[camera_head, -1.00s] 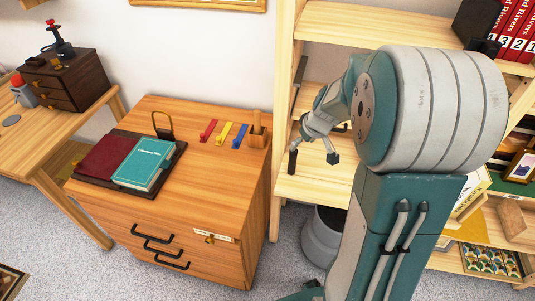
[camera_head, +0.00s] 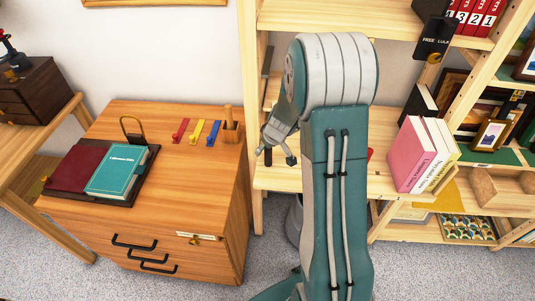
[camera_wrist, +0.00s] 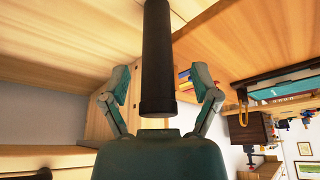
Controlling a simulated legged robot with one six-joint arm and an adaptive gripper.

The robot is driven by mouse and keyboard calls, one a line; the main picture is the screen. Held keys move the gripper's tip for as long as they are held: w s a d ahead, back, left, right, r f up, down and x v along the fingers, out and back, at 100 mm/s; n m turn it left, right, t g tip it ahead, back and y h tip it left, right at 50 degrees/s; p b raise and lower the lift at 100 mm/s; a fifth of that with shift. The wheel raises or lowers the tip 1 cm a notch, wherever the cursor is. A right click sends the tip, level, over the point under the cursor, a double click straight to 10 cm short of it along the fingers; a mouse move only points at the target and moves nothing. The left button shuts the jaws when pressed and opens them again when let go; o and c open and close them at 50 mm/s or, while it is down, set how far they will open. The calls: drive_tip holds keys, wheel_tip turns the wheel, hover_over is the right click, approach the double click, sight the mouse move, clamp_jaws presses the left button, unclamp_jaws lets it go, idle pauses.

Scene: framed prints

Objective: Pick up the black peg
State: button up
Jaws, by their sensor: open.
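The black peg (camera_wrist: 157,60) is a dark cylinder in the middle of the wrist view, running from the top edge down toward my gripper's palm. Its blunt near end shows clearly; the far end is cut off by the frame. My gripper (camera_wrist: 158,88) is open, one finger on each side of the peg, with a visible gap to both. In the head view my gripper (camera_head: 279,157) is small, beside the wooden shelf unit and right of the drawer cabinet. I cannot make out the peg for certain there.
The drawer cabinet (camera_head: 190,178) carries books, coloured tags and a wooden holder. The shelf unit (camera_head: 248,60) stands close around my arm, its post near the gripper. Pink and white books (camera_head: 412,155) stand on the shelf to the right. A grey bin (camera_head: 294,222) is below.

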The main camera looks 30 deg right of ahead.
drive_tip(key=shift+w+d+f, duration=0.1)
drive_tip(key=shift+d+f, duration=0.1)
drive_tip(key=shift+a, duration=0.2)
clamp_jaws()
